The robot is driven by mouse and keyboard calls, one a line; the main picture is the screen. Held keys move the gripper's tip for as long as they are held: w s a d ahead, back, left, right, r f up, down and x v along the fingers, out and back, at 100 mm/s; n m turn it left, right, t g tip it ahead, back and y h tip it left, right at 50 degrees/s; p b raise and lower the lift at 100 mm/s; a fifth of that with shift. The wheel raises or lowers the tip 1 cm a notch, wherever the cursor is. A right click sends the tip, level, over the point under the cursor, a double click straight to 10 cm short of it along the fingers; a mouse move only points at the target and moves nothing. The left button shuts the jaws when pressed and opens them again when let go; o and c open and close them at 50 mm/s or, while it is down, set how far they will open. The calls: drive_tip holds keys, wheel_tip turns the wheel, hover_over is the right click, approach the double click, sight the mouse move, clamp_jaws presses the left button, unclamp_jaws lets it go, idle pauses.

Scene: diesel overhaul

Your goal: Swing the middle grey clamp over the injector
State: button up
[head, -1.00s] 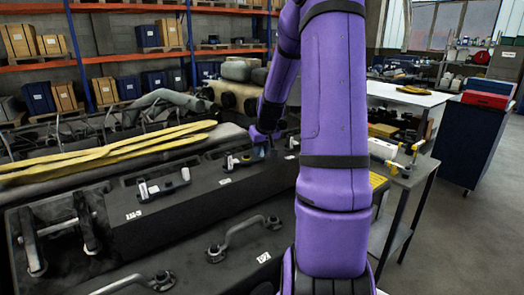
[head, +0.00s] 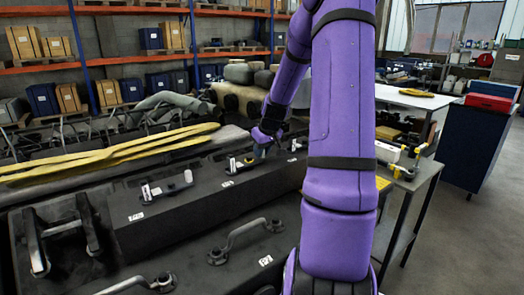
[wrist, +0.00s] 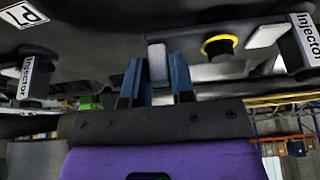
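The middle grey clamp (wrist: 157,62) is in the wrist view, a grey bar with an upright tab between my two blue fingertips. My gripper (wrist: 158,72) is closed in on this tab, one finger on each side. To the right of the tab, a dark round cap with a yellow ring (wrist: 220,46) sits beside the bar. In the head view my gripper (head: 262,146) is low at the middle station, whose white injector label (head: 231,166) shows just left of it. The gripper hides part of the clamp there.
Injector-labelled posts stand left (wrist: 27,75) and right (wrist: 305,40) in the wrist view. The near station (head: 150,192) and lift handles (head: 235,240) rise from the dark engine cover. Yellow straps (head: 110,153) lie behind. A side table (head: 405,180) stands right.

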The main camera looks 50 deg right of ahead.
drive_tip(key=o, duration=0.3)
drive_tip(key=d+v, duration=0.1)
drive_tip(key=v, duration=0.9)
drive_tip(key=shift+a+r, duration=0.35)
drive_tip(key=shift+a, duration=0.15)
drive_tip(key=shift+s, duration=0.15)
drive_tip(key=s+a+r+n, duration=0.15)
drive_tip(key=a+r, duration=0.25)
drive_tip(key=a, duration=0.7)
drive_tip(key=s+a+r, duration=0.2)
drive_tip(key=a+r, duration=0.1)
drive_tip(key=a, duration=0.8)
drive_tip(key=s+a+r+n+y, duration=0.1)
drive_tip(key=s+a, duration=1.1)
drive_tip(key=s, duration=0.3)
drive_tip(key=shift+a+t, duration=0.25)
drive_tip(key=shift+t, duration=0.15)
